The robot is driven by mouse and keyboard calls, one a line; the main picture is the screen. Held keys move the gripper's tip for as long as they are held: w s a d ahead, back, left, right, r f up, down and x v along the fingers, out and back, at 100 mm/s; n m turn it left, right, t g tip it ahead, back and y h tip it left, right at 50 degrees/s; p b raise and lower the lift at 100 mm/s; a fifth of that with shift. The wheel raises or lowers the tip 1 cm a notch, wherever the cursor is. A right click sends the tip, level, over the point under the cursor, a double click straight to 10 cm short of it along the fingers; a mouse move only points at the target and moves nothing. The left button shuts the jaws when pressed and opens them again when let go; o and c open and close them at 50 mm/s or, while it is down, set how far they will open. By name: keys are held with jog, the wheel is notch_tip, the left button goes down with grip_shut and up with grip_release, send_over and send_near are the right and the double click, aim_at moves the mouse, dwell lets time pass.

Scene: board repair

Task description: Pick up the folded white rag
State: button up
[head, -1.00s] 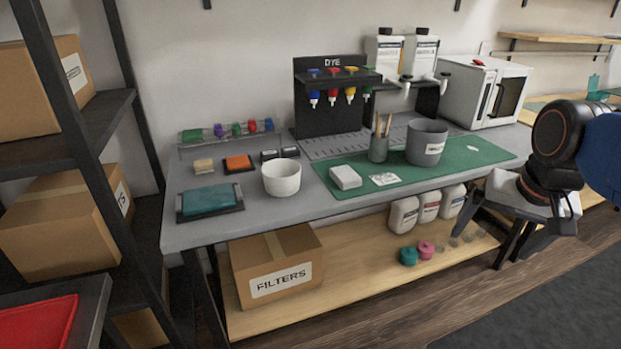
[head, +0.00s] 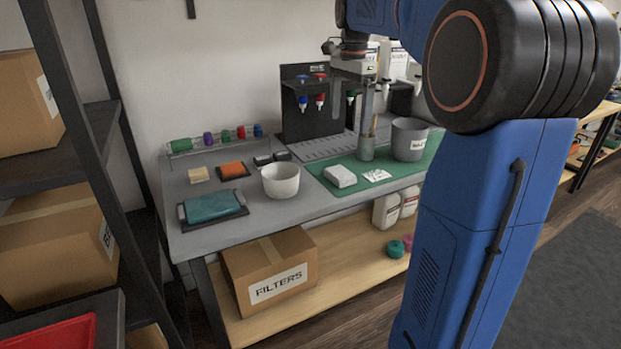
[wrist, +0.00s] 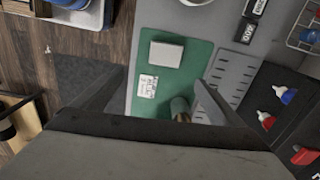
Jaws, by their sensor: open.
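The folded white rag (head: 340,176) lies flat on the green mat (head: 318,166), near the mat's left end. It also shows in the wrist view as a pale grey-white block (wrist: 166,53), near the top centre. My gripper (head: 351,112) is above the back of the bench in the head view, higher than the rag and apart from it. In the wrist view my gripper (wrist: 155,88) is open and empty, with its fingers spread to either side and the rag ahead, beyond the fingertips. Nothing covers the rag.
A printed card (head: 376,175) lies just right of the rag. A white bowl (head: 281,181) stands to its left. A brush cup (head: 366,149) and a grey pot (head: 409,139) stand behind and right. The dye dispenser (head: 304,122) is at the back. My arm hides the bench's right side.

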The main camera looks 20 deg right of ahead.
send_over(340, 172)
jog(key=f, duration=1.1)
jog(key=shift+s+d+f, duration=0.1)
jog(key=shift+s+f, duration=0.2)
jog(key=shift+f, duration=0.1)
jog(key=shift+w+f, duration=0.15)
jog(key=shift+f, duration=1.25)
jog(key=shift+w+f, duration=0.1)
jog(key=shift+f, duration=1.25)
jog(key=c, duration=1.1)
jog(key=shift+c, duration=0.2)
jog(key=shift+r, duration=0.1)
